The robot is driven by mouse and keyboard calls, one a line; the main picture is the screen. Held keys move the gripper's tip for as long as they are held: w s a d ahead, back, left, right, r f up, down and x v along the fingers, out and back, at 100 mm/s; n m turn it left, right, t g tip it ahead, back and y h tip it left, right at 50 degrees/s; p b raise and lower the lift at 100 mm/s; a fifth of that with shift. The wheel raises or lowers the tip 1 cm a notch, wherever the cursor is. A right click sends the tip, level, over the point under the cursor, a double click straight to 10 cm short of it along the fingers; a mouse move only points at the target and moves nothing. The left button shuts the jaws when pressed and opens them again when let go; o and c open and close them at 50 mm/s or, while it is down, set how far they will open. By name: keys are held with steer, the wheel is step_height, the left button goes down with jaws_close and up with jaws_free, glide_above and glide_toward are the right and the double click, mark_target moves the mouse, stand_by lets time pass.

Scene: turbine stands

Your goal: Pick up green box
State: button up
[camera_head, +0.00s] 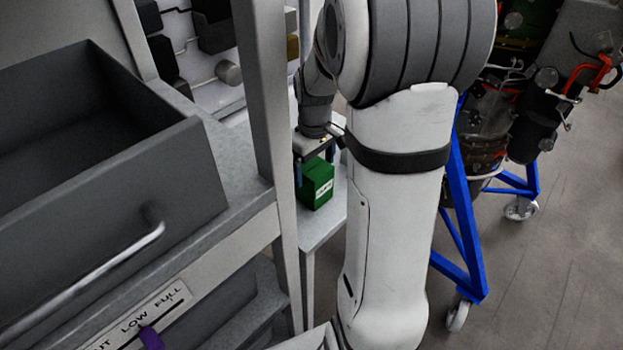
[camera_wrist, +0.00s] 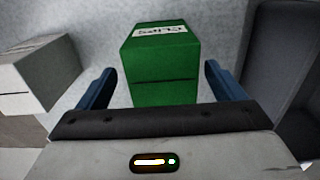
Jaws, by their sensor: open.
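The green box (camera_head: 317,187) sits on a light grey surface (camera_head: 331,217), partly under my gripper in the head view. In the wrist view the green box (camera_wrist: 161,70) has a white label reading "CLIPS" and lies between the two blue fingers. My gripper (camera_wrist: 160,82) is open, with a finger on each side of the box and a visible gap at both sides. In the head view my gripper (camera_head: 315,172) points down over the box. Whether it touches the box's top cannot be told.
A grey drawer bin (camera_head: 165,185) on a rack stands at left, its post close to my gripper. A white box (camera_wrist: 40,75) stands left of the green box, and a dark grey bin (camera_wrist: 255,60) right. A blue wheeled stand (camera_head: 468,240) holds an engine at right.

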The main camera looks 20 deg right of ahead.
steer(key=shift+s+a+f, duration=0.1)
steer(key=shift+f, duration=1.25)
steer(key=shift+c, duration=0.4)
steer(key=c, duration=1.4)
